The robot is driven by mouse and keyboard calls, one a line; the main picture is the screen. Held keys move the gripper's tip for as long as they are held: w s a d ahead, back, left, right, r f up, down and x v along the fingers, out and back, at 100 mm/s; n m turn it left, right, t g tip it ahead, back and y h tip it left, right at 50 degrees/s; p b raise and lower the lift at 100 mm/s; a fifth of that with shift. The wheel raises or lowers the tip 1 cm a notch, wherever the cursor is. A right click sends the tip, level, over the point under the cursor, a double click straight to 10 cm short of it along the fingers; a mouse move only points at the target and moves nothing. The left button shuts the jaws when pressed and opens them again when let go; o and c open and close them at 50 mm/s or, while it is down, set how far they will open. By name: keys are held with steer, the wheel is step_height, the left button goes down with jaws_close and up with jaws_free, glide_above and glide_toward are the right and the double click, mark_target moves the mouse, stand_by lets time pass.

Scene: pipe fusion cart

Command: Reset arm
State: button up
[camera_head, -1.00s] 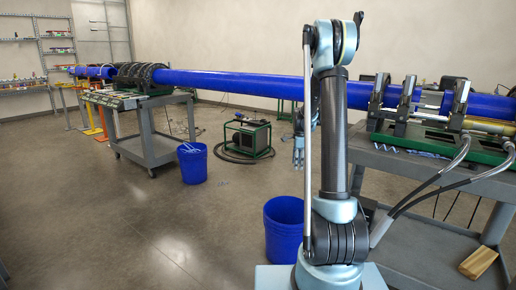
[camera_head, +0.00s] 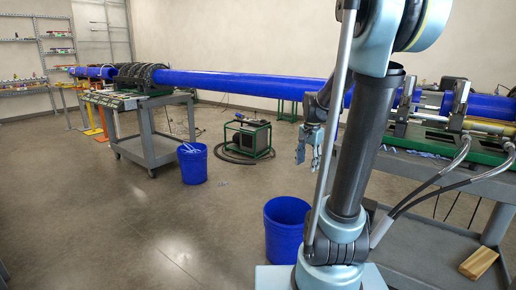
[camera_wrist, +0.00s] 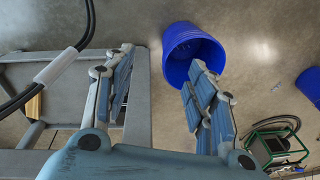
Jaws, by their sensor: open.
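My gripper (camera_head: 308,152) hangs in the air left of my arm's dark link in the head view, in front of the long blue pipe (camera_head: 240,83). In the wrist view my gripper (camera_wrist: 160,85) points down with its two fingers spread and nothing between them. The near blue bucket (camera_wrist: 180,42) stands on the floor beyond the right finger there. It also shows in the head view (camera_head: 286,222), left of my arm's base. My arm link hides part of the pipe and of the right cart.
The right cart (camera_head: 440,240) with pipe clamps (camera_head: 456,103) and hoses stands close beside my arm. A wood block (camera_head: 478,263) lies on its lower shelf. A second blue bucket (camera_head: 193,163), a left cart (camera_head: 155,148) and a green-framed machine (camera_head: 250,138) stand farther back. The left floor is clear.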

steer(key=s+f+n, duration=0.4)
steer(key=s+n, duration=0.1)
steer(key=s, duration=0.6)
steer(key=s+f+n, duration=0.3)
steer(key=s+n, duration=0.1)
steer(key=s, duration=0.8)
steer(key=shift+a+f+n+t, duration=0.15)
steer(key=shift+f+n+t, duration=0.2)
steer(key=shift+n+t, duration=0.05)
steer(key=shift+w+a+f, duration=0.2)
steer(key=shift+w+a, duration=0.1)
steer(key=shift+w, duration=0.2)
steer(key=shift+d, duration=0.1)
